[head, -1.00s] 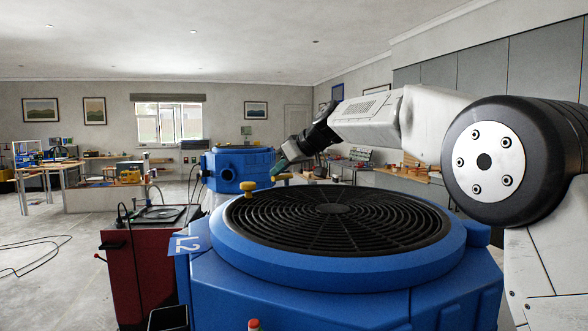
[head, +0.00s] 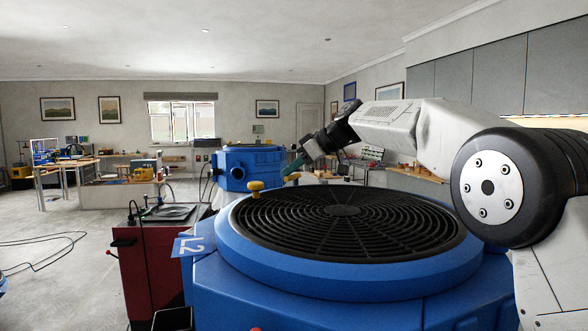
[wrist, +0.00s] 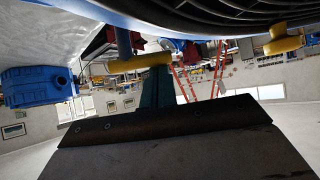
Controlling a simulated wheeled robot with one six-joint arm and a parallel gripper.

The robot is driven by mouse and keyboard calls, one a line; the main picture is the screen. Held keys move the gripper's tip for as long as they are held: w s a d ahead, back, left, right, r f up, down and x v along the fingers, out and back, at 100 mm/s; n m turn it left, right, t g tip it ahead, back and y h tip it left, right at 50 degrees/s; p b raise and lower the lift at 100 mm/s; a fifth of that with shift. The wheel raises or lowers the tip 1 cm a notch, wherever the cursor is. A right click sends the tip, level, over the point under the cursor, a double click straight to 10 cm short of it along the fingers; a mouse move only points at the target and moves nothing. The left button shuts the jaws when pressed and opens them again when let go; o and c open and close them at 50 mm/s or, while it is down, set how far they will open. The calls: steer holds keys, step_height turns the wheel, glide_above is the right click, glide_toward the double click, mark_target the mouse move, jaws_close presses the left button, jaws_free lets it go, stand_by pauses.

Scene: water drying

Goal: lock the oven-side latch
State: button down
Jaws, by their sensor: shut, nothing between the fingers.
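Two yellow latches are on the far rim of the blue round machine. In the head view one yellow latch (head: 256,188) stands upright left of my gripper (head: 289,171); another lies low behind the grille, under the fingertips. The upside-down wrist view shows a yellow latch bar (wrist: 138,63) right at the tips of my green fingers (wrist: 158,72), and a second yellow latch (wrist: 284,40) farther right. My gripper is shut and empty. I cannot tell whether it touches the bar, or which latch is oven-side.
The blue machine (head: 235,257) with its black grille (head: 345,220) fills the front, under my arm. A red cabinet (head: 150,265) stands at its left. Another blue machine (head: 250,163) stands behind. The floor at left is open, with a cable on it.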

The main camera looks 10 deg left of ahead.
steer(key=shift+d+n+g, duration=0.1)
steer(key=shift+n+g, duration=0.3)
steer(key=shift+d, duration=0.3)
stand_by(0.6)
steer(key=shift+a+n+g, duration=0.1)
steer(key=shift+n+g, duration=0.3)
